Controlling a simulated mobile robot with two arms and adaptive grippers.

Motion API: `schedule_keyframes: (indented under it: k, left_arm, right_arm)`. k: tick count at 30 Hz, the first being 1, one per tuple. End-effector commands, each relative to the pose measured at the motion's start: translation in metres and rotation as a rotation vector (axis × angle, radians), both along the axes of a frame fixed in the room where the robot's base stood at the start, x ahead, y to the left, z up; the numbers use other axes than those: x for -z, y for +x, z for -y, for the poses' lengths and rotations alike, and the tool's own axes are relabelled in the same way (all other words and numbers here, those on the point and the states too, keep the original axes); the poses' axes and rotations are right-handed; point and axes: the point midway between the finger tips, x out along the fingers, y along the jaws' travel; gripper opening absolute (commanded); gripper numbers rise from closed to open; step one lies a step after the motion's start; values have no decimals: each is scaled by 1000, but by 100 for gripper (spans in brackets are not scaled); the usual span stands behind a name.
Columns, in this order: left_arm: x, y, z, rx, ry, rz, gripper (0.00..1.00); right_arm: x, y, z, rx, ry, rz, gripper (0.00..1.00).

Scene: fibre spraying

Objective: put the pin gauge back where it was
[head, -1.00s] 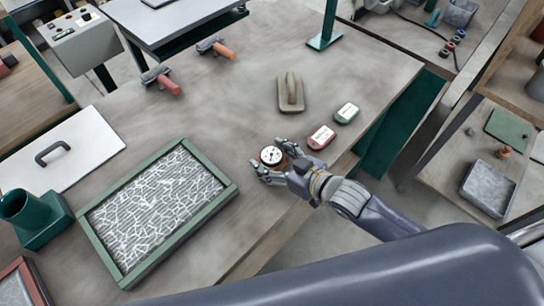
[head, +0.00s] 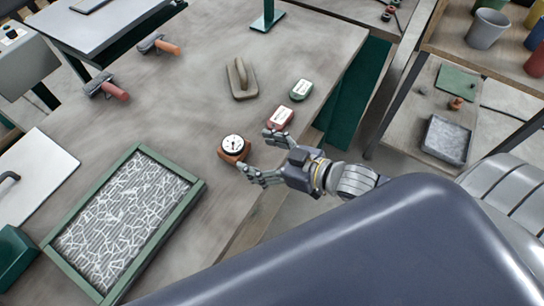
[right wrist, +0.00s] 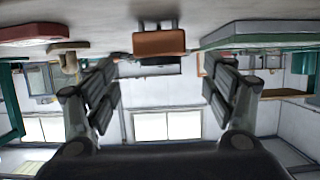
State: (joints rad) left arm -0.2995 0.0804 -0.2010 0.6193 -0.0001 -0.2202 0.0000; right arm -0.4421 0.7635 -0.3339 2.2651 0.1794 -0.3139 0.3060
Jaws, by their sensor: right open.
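The pin gauge (head: 234,146), a white round dial on an orange-brown block, stands on the workbench (head: 200,85) right of the framed fibre panel. Its brown block shows in the middle top of the right wrist view (right wrist: 160,43), which is upside down. My right gripper (head: 259,154) is open and empty, just right of the gauge, with its fingertips pointing toward it. In the right wrist view the two spread fingers (right wrist: 160,92) have a clear gap, and the block lies beyond their tips. My left gripper is not in view.
A red labelled block (head: 280,118) lies close to the upper fingertip, with a green one (head: 301,90) behind it. The green-framed panel (head: 190,200) is left of the gauge. Bench between is clear.

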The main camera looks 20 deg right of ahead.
Motion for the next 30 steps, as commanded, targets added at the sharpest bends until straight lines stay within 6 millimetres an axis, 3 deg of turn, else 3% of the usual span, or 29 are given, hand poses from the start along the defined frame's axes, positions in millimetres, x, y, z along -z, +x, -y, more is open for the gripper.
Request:
schedule_keyframes:
  k: [9, 30]
  left_arm:
    - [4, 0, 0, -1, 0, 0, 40]
    - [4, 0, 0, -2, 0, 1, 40]
  right_arm:
    - [-10, -25, 16, -1, 1, -1, 76]
    - [-13, -29, 18, -1, 1, 1, 76]
